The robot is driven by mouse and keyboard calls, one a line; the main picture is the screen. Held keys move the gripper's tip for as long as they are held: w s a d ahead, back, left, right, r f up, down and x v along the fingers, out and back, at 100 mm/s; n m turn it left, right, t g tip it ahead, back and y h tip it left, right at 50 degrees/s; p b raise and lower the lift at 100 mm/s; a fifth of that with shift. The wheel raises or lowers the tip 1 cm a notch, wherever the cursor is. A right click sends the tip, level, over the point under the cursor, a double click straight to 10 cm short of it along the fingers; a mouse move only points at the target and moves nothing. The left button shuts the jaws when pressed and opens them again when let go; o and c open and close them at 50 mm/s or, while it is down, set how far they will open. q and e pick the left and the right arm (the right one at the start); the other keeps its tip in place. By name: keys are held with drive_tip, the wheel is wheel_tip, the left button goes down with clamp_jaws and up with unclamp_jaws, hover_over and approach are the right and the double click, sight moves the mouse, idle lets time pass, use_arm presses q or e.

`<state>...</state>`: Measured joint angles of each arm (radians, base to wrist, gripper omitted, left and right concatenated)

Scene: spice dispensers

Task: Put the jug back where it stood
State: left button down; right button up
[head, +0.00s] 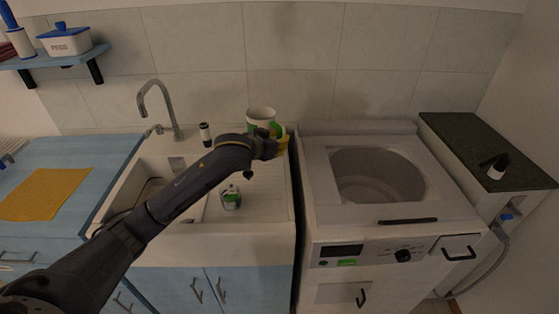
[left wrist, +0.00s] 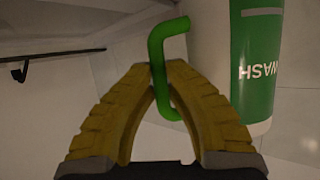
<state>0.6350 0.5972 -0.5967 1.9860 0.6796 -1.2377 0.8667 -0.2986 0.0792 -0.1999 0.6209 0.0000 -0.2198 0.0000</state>
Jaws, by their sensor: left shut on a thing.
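The jug (head: 261,115) is white with a green part, upright at the back right of the sink unit, close to the tiled wall. I cannot tell whether the jug's base touches the ledge. My right gripper is not in view.
A small green-labelled bottle (head: 231,197) stands on the drainboard and a dark-topped one (head: 205,134) by the tap (head: 166,106). The washer (head: 315,185), with its tub open, stands right of the sink. Another small bottle (head: 498,167) is on the dark counter (head: 470,145), otherwise bare.

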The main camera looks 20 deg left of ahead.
use_arm(q)
wheel_tip(320, 180, down, 8)
idle(0.7)
drive_tip(key=c, duration=1.5)
unclamp_jaws()
drive_tip(key=shift+f, duration=0.15)
drive_tip(key=v, duration=1.2)
